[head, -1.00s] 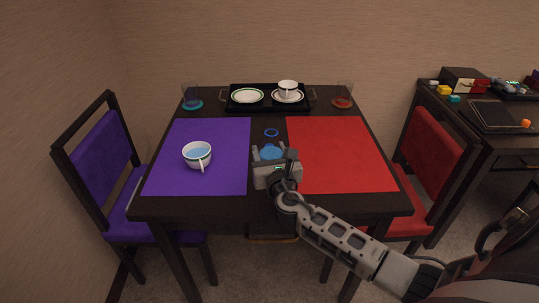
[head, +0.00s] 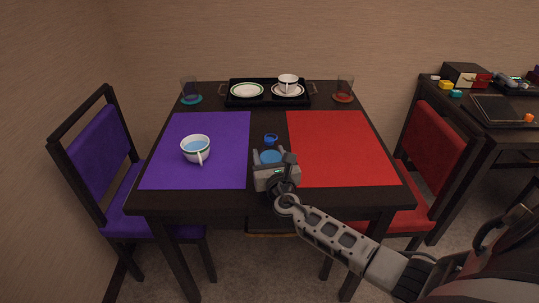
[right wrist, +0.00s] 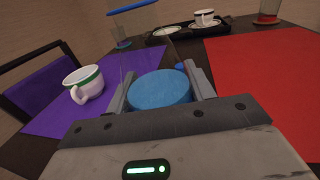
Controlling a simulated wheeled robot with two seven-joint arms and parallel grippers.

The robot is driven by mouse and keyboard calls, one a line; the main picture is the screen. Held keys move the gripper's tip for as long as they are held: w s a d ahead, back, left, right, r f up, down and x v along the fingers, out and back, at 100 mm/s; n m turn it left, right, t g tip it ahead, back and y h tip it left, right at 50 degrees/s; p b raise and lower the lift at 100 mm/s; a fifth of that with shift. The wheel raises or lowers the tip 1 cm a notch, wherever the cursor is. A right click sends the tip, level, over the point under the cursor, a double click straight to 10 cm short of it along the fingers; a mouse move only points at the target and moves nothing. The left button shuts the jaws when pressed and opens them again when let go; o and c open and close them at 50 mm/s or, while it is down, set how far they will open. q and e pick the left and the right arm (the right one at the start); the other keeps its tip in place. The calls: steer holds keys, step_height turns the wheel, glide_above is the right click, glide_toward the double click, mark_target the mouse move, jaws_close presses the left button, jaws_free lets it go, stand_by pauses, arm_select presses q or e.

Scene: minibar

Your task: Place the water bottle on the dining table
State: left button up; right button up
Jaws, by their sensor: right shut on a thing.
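The water bottle is clear, with a blue cap (head: 271,139) on the far side of my right gripper in the head view. My right gripper (head: 272,160) is shut on it at the near middle of the dining table (head: 215,199). In the right wrist view the blue round water level or inner face of the bottle (right wrist: 160,89) shows between the fingers. The bottle's lower part is hidden by the gripper, and I cannot tell whether its base touches the table. My left gripper is not in view.
A cup (head: 196,149) stands on the purple mat (head: 222,128) to the left. A red mat (head: 340,150) lies to the right. A black tray (head: 232,103) with dishes is at the back, between two glasses. Chairs flank the table. The strip between the mats is narrow.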

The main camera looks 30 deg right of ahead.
steer(key=o, duration=1.2)
